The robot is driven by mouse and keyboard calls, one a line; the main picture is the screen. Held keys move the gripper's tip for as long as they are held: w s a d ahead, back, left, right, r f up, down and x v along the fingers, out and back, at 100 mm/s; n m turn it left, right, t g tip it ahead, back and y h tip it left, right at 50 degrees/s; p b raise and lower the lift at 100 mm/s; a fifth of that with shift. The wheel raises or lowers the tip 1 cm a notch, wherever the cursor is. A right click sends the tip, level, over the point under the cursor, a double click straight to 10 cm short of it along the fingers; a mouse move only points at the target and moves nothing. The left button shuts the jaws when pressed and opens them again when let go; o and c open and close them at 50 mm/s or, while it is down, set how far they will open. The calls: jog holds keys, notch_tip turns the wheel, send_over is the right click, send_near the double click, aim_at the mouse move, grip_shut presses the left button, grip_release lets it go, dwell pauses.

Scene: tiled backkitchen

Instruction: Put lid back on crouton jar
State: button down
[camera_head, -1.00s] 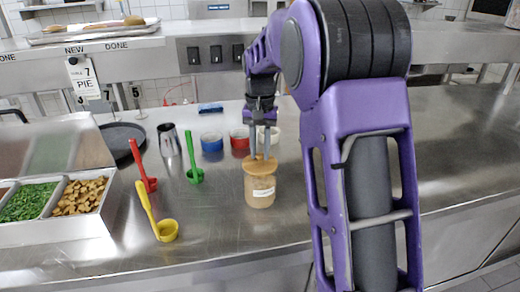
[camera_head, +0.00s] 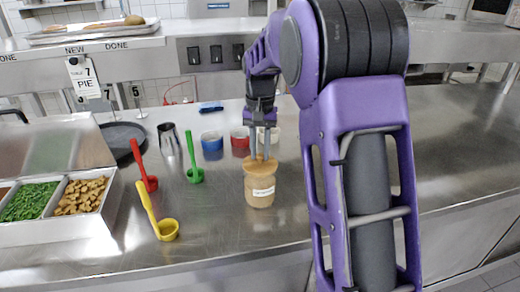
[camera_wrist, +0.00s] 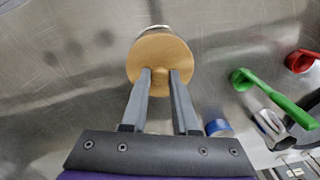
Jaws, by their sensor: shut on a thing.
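The crouton jar (camera_head: 260,190) stands upright on the steel counter, a clear jar with tan contents and a white label. The round wooden lid (camera_head: 262,166) is at the jar's mouth; in the wrist view the lid (camera_wrist: 160,55) covers most of the jar from above. The jar's edge (camera_wrist: 153,28) shows just past the lid's far side. My gripper (camera_head: 260,156) is above the jar, shut on the lid's small knob. In the wrist view my gripper (camera_wrist: 160,72) has a fingertip on each side of the knob. I cannot tell if the lid is fully seated.
A topping bin (camera_head: 60,232) is at far left. The counter right of my arm is clear.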

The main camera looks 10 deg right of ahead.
jog(key=shift+c, duration=0.6)
grip_release()
jog(key=shift+r, duration=3.5)
grip_shut()
